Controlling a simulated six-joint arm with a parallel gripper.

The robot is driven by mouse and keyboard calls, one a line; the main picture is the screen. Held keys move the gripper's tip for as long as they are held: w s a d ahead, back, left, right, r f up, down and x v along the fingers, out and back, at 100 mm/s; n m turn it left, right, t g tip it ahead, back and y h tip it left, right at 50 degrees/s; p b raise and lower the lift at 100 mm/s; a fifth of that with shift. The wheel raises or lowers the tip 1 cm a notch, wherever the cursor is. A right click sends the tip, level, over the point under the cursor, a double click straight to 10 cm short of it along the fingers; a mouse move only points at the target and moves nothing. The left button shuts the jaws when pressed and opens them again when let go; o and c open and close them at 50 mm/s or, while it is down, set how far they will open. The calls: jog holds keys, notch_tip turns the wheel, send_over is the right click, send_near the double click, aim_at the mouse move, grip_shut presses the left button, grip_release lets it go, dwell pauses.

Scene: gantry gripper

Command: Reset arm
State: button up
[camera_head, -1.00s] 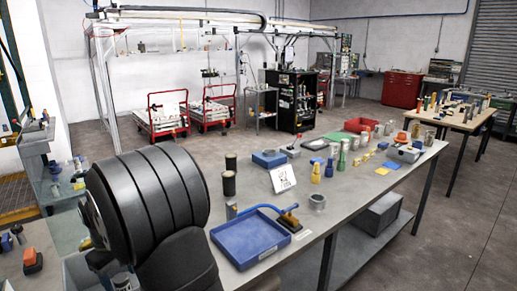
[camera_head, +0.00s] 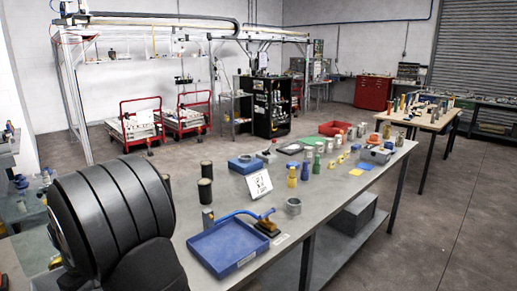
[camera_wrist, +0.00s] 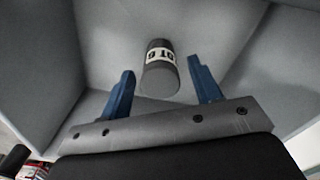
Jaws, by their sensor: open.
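My gripper (camera_wrist: 160,66) shows in the wrist view with its two blue fingers spread wide. A dark cylinder with a white label band (camera_wrist: 160,68) is seen beyond and between the fingertips, and I see no finger touching it. It is inside a grey bin (camera_wrist: 100,30) with sloping walls around it. In the head view a dark ribbed part of my arm fills the lower left; my fingers are not seen there.
A long grey table (camera_head: 330,215) holds a blue tray (camera_head: 236,248), dark cylinders (camera_head: 205,190), a white sign (camera_head: 258,185), a red bin (camera_head: 335,128) and several small parts. Red carts (camera_head: 140,122) and a black cabinet (camera_head: 270,103) stand behind.

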notch_tip(320, 180, down, 4)
jog(key=shift+r, duration=0.1)
notch_tip(320, 180, up, 12)
jog(key=shift+r, duration=0.2)
notch_tip(320, 180, down, 12)
jog(key=shift+a+r, duration=0.1)
jog(key=shift+r, duration=0.2)
jog(key=r, duration=1)
jog(key=shift+w, duration=0.3)
jog(key=w+d+r+m, duration=0.2)
jog(key=w+d+r, duration=0.15)
jog(key=w, duration=0.35)
jog(key=w+d+r+m, duration=0.2)
jog(key=w+d, duration=0.2)
jog(key=w, duration=0.2)
jog(key=w+d+f+n, duration=0.1)
jog(key=w+d+f, duration=0.2)
jog(key=w+d, duration=0.6)
jog(key=w+d+f+n, duration=0.25)
jog(key=w+d, duration=0.55)
jog(key=d, duration=0.5)
jog(key=shift+m, duration=0.25)
jog(key=f, duration=1)
jog(key=shift+s+a+f, duration=0.2)
jog(key=shift+s+a, duration=0.05)
jog(key=shift+a, duration=0.05)
jog(key=shift+c, duration=0.2)
